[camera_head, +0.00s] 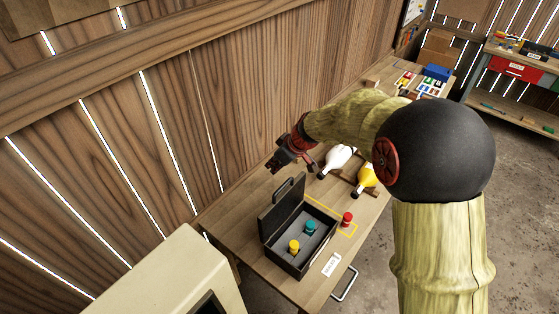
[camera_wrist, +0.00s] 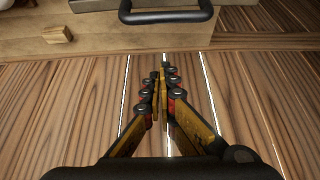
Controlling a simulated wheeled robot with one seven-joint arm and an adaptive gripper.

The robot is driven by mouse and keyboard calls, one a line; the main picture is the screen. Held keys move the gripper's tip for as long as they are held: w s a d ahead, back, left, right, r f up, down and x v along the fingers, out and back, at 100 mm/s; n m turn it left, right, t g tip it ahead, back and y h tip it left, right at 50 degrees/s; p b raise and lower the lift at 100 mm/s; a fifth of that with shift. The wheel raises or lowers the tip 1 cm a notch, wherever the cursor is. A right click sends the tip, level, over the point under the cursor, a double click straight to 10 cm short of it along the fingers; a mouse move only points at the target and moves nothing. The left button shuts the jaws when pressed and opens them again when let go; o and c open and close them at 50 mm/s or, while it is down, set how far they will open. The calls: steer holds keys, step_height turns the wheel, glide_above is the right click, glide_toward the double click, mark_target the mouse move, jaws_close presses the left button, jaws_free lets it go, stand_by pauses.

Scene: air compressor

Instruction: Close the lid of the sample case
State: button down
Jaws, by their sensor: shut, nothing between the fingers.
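The black sample case (camera_head: 290,262) stands open on the wooden table, its lid (camera_head: 281,210) raised about upright on the wall side. A dark handle (camera_head: 283,189) sticks up from the lid. A yellow-topped vial (camera_head: 294,246) and a teal-topped vial (camera_head: 310,228) stand in the case. My gripper (camera_head: 277,166) is above and behind the lid, near the wall, apart from the handle. In the wrist view its fingers (camera_wrist: 163,78) are together and empty.
A red-topped vial (camera_head: 347,218) stands on a yellow outline right of the case. A white bottle (camera_head: 337,158) and a yellow bottle (camera_head: 367,176) lie on a rack beyond. The plank wall (camera_head: 150,130) is close behind my gripper. A beige box (camera_head: 165,280) stands at front left.

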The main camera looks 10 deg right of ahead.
steer(key=s+d+f, duration=0.2)
steer(key=shift+f, duration=0.4)
stand_by(0.4)
steer(key=shift+d+b, duration=0.1)
steer(key=shift+b, duration=0.3)
